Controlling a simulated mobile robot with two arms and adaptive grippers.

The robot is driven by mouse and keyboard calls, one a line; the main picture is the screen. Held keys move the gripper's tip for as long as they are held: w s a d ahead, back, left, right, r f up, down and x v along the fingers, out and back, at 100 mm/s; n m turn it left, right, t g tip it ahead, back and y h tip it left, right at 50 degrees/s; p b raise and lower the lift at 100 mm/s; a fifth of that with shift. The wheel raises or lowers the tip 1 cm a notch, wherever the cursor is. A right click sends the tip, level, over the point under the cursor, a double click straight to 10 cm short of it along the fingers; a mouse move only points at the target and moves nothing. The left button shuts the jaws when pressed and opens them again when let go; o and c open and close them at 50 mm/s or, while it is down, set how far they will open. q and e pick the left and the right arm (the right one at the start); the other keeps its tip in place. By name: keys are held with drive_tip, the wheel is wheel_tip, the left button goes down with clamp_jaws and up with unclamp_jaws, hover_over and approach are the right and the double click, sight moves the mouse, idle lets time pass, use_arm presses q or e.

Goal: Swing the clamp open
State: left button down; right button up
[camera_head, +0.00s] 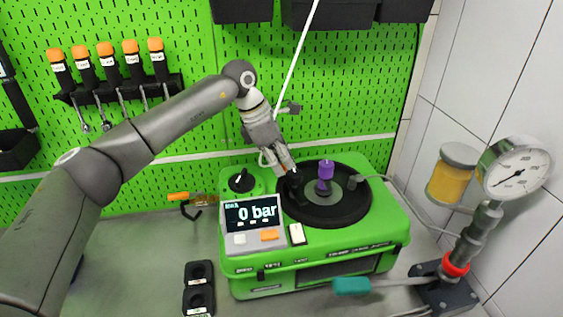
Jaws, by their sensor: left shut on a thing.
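The green pump testbench (315,257) stands on the grey table. A round black plate (342,207) lies on its top, with a purple part (325,171) upright near its middle. My left gripper (285,172) points down at the left edge of the plate. It is shut on a dark part there, which looks like the clamp (292,185). The gripper fingers hide most of this part, so its exact pose cannot be told. My right gripper is not in view.
A display (252,213) reading 0 bar stands at the bench's front left. A pressure gauge (515,168) rises at the right, beside a yellow-filled jar (452,175). A teal handle (351,286) sits in front. Orange-handled tools (107,60) hang on the green pegboard.

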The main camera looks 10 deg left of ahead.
use_arm(q)
drive_tip(key=c, duration=1.7)
unclamp_jaws()
drive_tip(key=shift+r, duration=0.15)
drive_tip(key=s+a+r, duration=0.1)
drive_tip(key=a, duration=0.3)
drive_tip(key=s+a+r, duration=0.2)
drive_tip(key=a, duration=0.3)
drive_tip(key=s+a+r, duration=0.1)
drive_tip(key=a, duration=0.3)
drive_tip(key=shift+s+a+r, duration=0.15)
drive_tip(key=shift+r, duration=0.15)
drive_tip(key=shift+f, duration=0.1)
